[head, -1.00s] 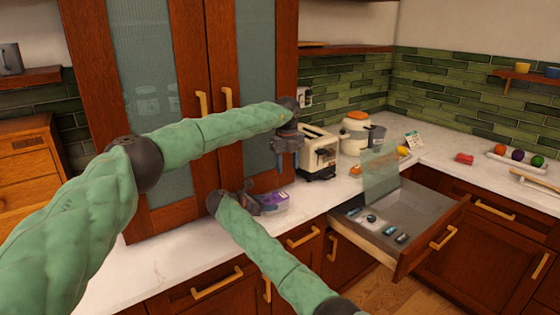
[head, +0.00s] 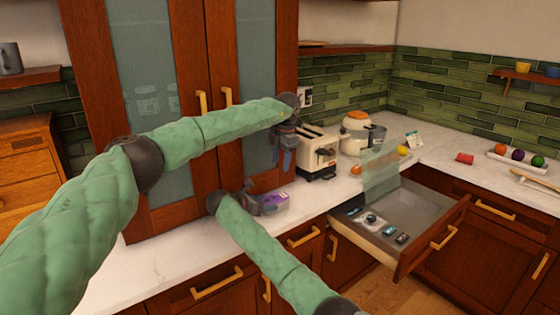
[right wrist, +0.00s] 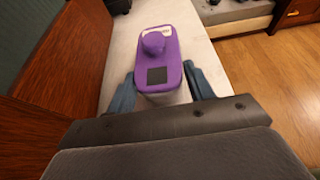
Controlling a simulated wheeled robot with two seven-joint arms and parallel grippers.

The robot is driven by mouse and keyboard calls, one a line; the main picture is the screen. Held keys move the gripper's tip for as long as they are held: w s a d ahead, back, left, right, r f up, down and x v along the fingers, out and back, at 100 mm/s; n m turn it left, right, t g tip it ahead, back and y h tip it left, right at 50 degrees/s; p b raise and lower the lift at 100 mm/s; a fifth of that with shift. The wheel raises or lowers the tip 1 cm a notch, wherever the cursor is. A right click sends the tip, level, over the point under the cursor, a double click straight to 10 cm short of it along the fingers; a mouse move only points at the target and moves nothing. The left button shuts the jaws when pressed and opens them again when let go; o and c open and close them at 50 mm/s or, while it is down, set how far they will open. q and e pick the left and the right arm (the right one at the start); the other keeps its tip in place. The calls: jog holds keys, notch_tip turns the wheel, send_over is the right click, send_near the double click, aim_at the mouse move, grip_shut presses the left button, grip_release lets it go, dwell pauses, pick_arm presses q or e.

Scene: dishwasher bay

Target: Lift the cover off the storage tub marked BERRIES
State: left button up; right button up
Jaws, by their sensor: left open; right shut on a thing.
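The storage tub (head: 273,203) sits on the counter in front of the cabinet, with a purple cover. In the right wrist view the purple cover (right wrist: 157,88) has a round knob, a dark square and a pale label too small to read. It appears seated on the tub's pale body (right wrist: 168,98). My right gripper (head: 258,205) is shut on the tub; in the right wrist view its blue-grey fingers (right wrist: 158,82) flank the body below the cover. My left gripper (head: 284,165) is open above the tub, fingers pointing down, apart from the cover.
A toaster (head: 317,153) stands close to the right of my left gripper. An open drawer (head: 420,225) holds several small items, with a see-through panel (head: 379,178) at its back. The tall cabinet (head: 190,205) bounds the left. The counter (head: 170,265) is clear in front of it.

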aim_at(275, 194)
pick_arm(q)
jog(key=f+m, duration=0.2)
jog(key=f, duration=0.2)
jog(key=a+f+m, duration=0.1)
jog(key=f+m, duration=0.1)
jog(key=f, duration=0.2)
jog(key=f+m, duration=0.2)
jog(key=f, duration=0.2)
jog(key=shift+s+a, duration=0.15)
jog(key=shift+a, duration=0.25)
jog(key=shift+c, duration=0.2)
grip_shut()
jog(key=shift+r, duration=0.1)
pick_arm(e)
jog(key=shift+r, duration=0.1)
pick_arm(q)
jog(key=shift+r, duration=0.1)
dwell(0.4)
jog(key=shift+r, duration=0.8)
jog(key=shift+r, duration=0.25)
